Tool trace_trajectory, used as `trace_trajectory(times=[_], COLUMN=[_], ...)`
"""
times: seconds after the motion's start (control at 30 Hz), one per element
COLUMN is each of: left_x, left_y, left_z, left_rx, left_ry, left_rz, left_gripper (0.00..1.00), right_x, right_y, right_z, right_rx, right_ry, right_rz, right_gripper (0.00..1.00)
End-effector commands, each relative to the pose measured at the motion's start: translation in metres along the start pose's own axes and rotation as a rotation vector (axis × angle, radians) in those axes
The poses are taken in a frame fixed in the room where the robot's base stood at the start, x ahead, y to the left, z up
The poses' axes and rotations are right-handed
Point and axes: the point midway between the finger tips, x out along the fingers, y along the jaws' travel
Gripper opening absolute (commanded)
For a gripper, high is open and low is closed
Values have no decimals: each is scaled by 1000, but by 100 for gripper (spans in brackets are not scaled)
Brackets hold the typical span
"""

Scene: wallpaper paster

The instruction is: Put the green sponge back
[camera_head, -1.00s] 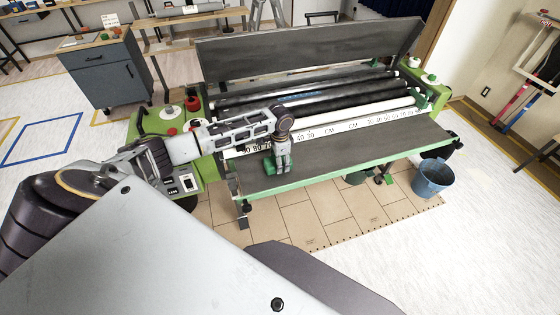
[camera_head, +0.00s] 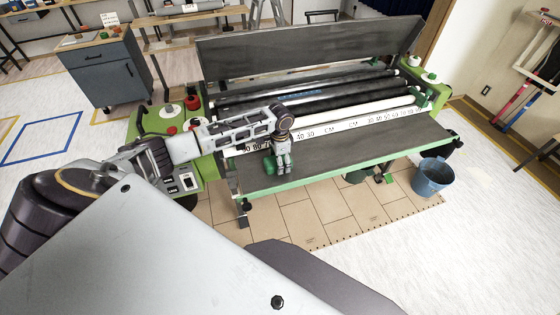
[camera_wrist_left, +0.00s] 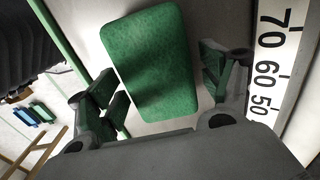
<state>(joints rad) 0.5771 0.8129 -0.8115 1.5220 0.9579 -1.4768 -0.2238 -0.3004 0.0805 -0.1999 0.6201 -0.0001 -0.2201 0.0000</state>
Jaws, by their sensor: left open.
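The green sponge (camera_wrist_left: 150,60) lies flat on the grey front shelf of the wallpaper paster, close to the white ruler strip. In the head view my left gripper (camera_head: 281,169) points down over the left part of this shelf, and a green patch of the sponge (camera_head: 268,162) shows beside it. In the left wrist view the gripper's green-padded fingers (camera_wrist_left: 165,86) are spread apart on either side of the sponge's near part. The gripper is open and does not grip it. Whether a finger touches the sponge, I cannot tell. My right gripper is not in view.
The shelf (camera_head: 350,158) is clear to the right of the gripper. The ruler strip (camera_head: 335,128) and black rollers (camera_head: 350,102) lie behind it. A blue bucket (camera_head: 432,180) stands on the floor at right. A grey cabinet (camera_head: 108,75) stands at back left.

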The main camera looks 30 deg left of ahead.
Motion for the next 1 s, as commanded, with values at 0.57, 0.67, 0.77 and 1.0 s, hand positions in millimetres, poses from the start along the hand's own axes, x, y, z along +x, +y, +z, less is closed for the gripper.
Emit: trace_trajectory(times=[0.57,0.67,0.77,1.0], left_x=[-30,-44,-59,-96], left_y=[1,5,7,7], left_z=[-2,-3,-3,-4], left_rx=[1,1,0,0], left_ry=[3,3,3,3], left_rz=[-1,-1,-2,-1], left_gripper=[80,80,80,80], right_x=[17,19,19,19], right_y=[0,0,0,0], right_z=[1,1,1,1], right_rx=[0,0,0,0], right_ry=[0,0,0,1], right_rz=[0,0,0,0], right_gripper=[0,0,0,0])
